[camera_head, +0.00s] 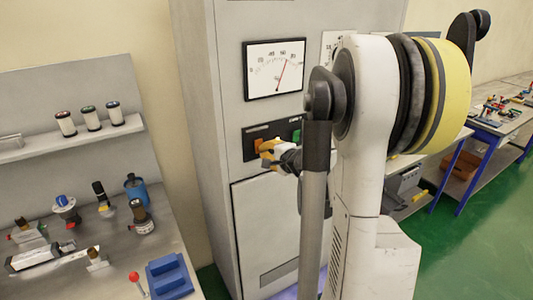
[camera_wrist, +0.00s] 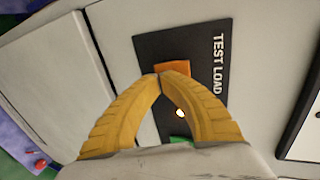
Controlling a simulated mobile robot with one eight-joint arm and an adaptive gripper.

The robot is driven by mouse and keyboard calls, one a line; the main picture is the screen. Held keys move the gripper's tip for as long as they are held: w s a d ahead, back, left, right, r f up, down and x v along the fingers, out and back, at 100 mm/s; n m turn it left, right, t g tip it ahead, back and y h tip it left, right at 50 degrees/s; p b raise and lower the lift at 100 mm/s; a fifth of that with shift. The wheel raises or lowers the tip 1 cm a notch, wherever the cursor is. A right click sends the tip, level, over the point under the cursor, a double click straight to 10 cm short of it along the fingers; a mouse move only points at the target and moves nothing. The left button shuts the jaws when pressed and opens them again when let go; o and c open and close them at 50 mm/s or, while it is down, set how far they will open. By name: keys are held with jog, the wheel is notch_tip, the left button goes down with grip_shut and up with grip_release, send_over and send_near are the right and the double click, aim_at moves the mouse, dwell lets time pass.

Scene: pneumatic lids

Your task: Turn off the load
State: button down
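The dark TEST LOAD panel (camera_head: 250,151) is on the front of the grey cabinet and also fills the middle of the wrist view (camera_wrist: 150,48). It carries an orange button (camera_head: 259,144), which shows beyond my fingertips in the wrist view (camera_wrist: 173,67). A green button (camera_head: 297,135) is at the panel's other end, partly hidden behind my fingers in the wrist view (camera_wrist: 180,139). A small lit lamp (camera_wrist: 180,113) shows between the fingers. My gripper (camera_wrist: 159,75) has its yellow fingertips together with nothing between them. The tips are at the orange button's edge; I cannot tell whether they touch it.
A gauge (camera_head: 275,69) on the cabinet has its red needle right of centre. A bench (camera_head: 115,270) with pneumatic parts and a shelf (camera_head: 75,141) with several canisters stand at the left. More workbenches (camera_head: 500,122) are at the right. Green floor (camera_head: 480,225) is clear there.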

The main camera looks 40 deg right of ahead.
jog(key=shift+w+d+f+b, duration=0.1)
jog(key=shift+w+f+b, duration=0.2)
jog(key=shift+b, duration=0.2)
jog(key=shift+r, duration=0.25)
jog(key=shift+w+r+p, duration=0.1)
jog(key=shift+r+p, duration=0.45)
jog(key=shift+r, duration=0.1)
